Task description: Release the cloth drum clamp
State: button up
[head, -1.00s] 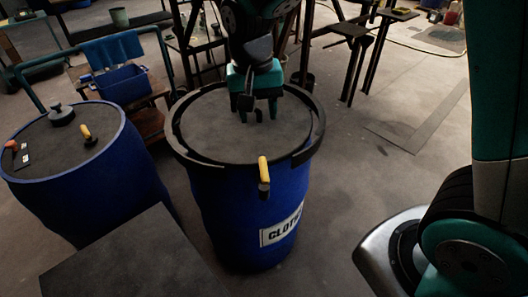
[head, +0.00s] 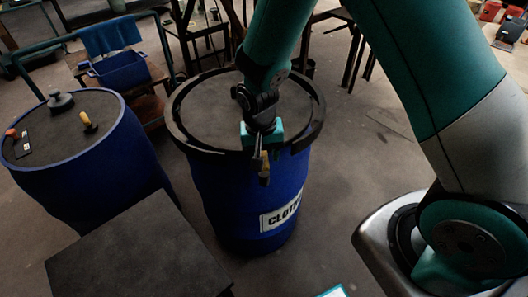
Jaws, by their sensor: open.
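The cloth drum (head: 245,205) is a blue drum with a partly hidden "CLOTH" label (head: 281,216) and a dark grey lid. A black clamp ring (head: 187,135) runs around its top rim. The clamp's yellow-handled lever (head: 265,163) hangs at the front of the rim, partly hidden by my gripper. My gripper (head: 262,156) is open and points down at the front rim, right at the lever. I cannot tell whether the lever lies between the fingers or whether they touch it.
A second blue drum (head: 100,175) stands at the left, with a black knob and a yellow handle on its lid. A dark flat-topped box (head: 140,255) is in front. A cart with a blue bin (head: 120,70) stands behind. Floor right of the cloth drum is clear.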

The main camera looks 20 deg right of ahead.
jog(key=shift+f, duration=0.1)
grip_shut()
jog(key=shift+n, duration=0.7)
grip_release()
notch_tip(320, 180, up, 18)
jog(key=a, duration=0.1)
jog(key=shift+f+b, duration=0.25)
jog(key=shift+b, duration=0.15)
jog(key=shift+w, duration=0.1)
